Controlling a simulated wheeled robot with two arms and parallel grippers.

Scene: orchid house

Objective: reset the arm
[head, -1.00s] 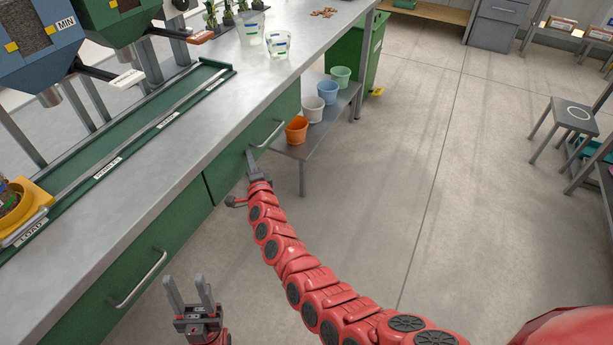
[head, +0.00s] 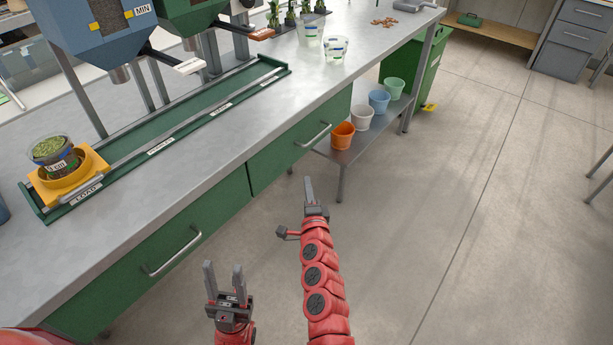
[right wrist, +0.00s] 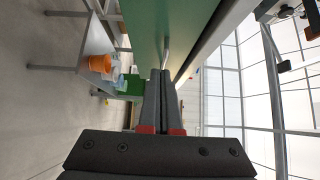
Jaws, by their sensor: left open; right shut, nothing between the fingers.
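My left gripper (head: 225,284) is low at the bottom of the head view, in front of the bench. Its two fingers stand apart, open and empty. My right gripper (head: 309,190) is at the end of the red arm, over the floor in front of the drawer with the right handle (head: 313,136). Its fingers are shut together with nothing between them, clear of that handle. In the right wrist view the closed fingers (right wrist: 160,85) point toward the green drawer front (right wrist: 150,28).
The metal bench (head: 215,148) carries a green track (head: 130,160) with a yellow holder (head: 88,172) and pot at its load end. A low shelf (head: 350,155) with several coloured pots, including an orange one (head: 342,136), stands right of the drawers. Floor to the right is clear.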

